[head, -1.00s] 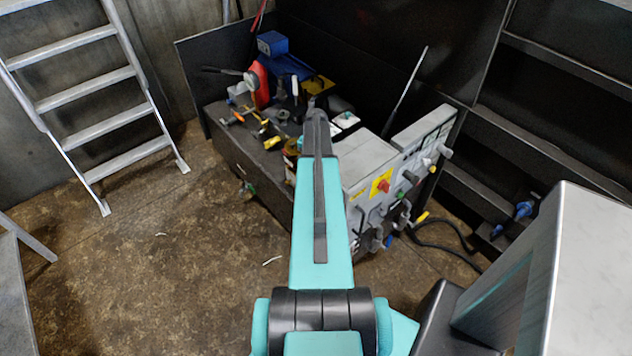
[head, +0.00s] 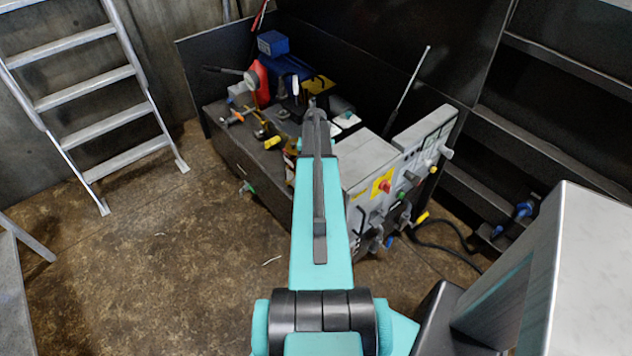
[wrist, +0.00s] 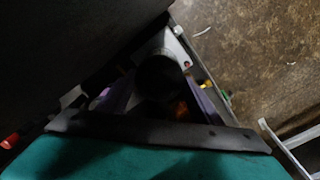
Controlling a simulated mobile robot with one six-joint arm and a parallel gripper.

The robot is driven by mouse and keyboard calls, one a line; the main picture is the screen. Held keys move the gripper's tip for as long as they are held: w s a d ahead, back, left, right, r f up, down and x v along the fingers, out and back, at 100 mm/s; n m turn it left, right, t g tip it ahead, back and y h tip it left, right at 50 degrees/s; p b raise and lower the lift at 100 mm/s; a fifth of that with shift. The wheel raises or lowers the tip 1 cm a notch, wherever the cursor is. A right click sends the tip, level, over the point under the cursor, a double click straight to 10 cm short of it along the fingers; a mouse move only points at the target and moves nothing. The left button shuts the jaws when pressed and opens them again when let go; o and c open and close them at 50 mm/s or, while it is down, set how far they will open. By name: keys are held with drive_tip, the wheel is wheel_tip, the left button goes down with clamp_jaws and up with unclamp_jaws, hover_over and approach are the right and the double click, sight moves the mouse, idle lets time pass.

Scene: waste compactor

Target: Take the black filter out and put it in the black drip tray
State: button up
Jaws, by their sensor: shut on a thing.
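In the wrist view my gripper (wrist: 160,98) shows as two pale purple fingers, one on each side of a dark round body. This body looks like the black filter (wrist: 158,76), and the fingers are shut on it. The picture is dark, so the exact contact is hard to see. In the head view my arm reaches over the cluttered workbench (head: 232,150) and hides the gripper and the filter. I cannot make out the black drip tray for certain in either view.
A grey control panel (head: 382,185) with knobs and a red button stands right of my arm. Tools, a red item (head: 261,84) and a blue box (head: 273,43) crowd the bench. A ladder (head: 95,95) stands at left. The brown floor (head: 170,260) is mostly clear.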

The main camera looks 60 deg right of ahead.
drive_tip(key=shift+w+a+n, duration=0.1)
drive_tip(key=shift+n, duration=0.4)
drive_tip(key=shift+c, duration=0.6)
drive_tip(key=shift+s+f+n, duration=0.1)
drive_tip(key=shift+n, duration=0.65)
drive_tip(key=shift+s+f+n, duration=0.1)
drive_tip(key=shift+n, duration=0.65)
